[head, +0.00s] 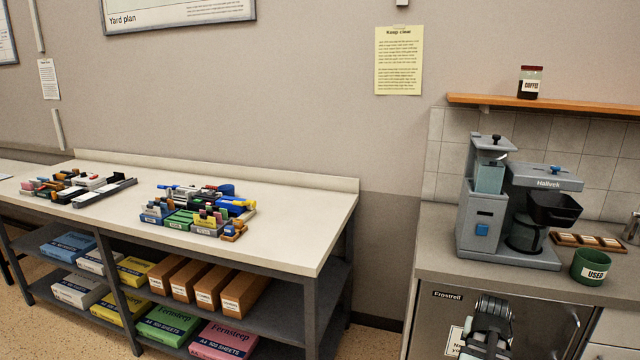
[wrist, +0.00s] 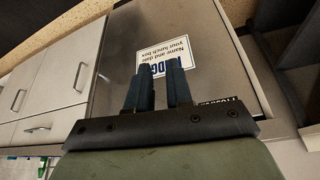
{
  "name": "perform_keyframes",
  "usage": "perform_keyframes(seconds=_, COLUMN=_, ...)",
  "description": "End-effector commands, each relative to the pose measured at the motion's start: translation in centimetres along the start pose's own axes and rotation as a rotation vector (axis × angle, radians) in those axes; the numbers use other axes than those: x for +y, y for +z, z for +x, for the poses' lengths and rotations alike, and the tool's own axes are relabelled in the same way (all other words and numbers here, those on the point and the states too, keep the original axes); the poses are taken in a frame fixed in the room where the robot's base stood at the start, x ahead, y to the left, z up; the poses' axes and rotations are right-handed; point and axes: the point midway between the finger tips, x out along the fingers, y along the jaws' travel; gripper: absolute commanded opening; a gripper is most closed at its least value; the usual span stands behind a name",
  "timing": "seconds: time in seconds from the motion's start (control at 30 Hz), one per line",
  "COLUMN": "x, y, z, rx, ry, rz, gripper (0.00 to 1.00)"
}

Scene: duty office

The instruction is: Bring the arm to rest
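My gripper (wrist: 160,72) shows in the wrist view with its two blue-grey fingers a small gap apart and nothing between them. It points at the steel fridge door (wrist: 215,50), which carries a white note (wrist: 160,57); the note appears upside down there. In the head view, part of my arm (head: 487,330) is at the bottom edge, in front of the fridge door (head: 545,325). It hides part of the note (head: 455,341). The fingertips cannot be made out in the head view.
The counter (head: 440,255) above the fridge holds a coffee machine (head: 482,225) and a green "USED" cup (head: 590,267). A shelf (head: 580,104) bears a coffee jar (head: 530,82). Left stands a workbench (head: 290,225) with stationery on top and boxes below. Floor between bench and counter is clear.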

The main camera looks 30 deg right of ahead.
Motion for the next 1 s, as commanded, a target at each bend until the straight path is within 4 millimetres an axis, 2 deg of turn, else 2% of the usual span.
perform_keyframes(seconds=0.03, x=-1.2, y=1.3, z=1.3, rx=-0.034, ry=-0.009, rz=-0.013, gripper=0.2)
perform_keyframes(seconds=0.2, x=-4.8, y=5.6, z=5.0, rx=-0.139, ry=-0.03, rz=-0.058, gripper=0.2)
perform_keyframes(seconds=0.5, x=-10.7, y=14.0, z=10.2, rx=-0.308, ry=-0.057, rz=-0.175, gripper=0.2)
perform_keyframes(seconds=0.8, x=-15.6, y=23.3, z=14.1, rx=-0.458, ry=-0.068, rz=-0.305, gripper=0.2)
perform_keyframes(seconds=1.0, x=-17.9, y=30.0, z=15.9, rx=-0.553, ry=-0.065, rz=-0.399, gripper=0.2)
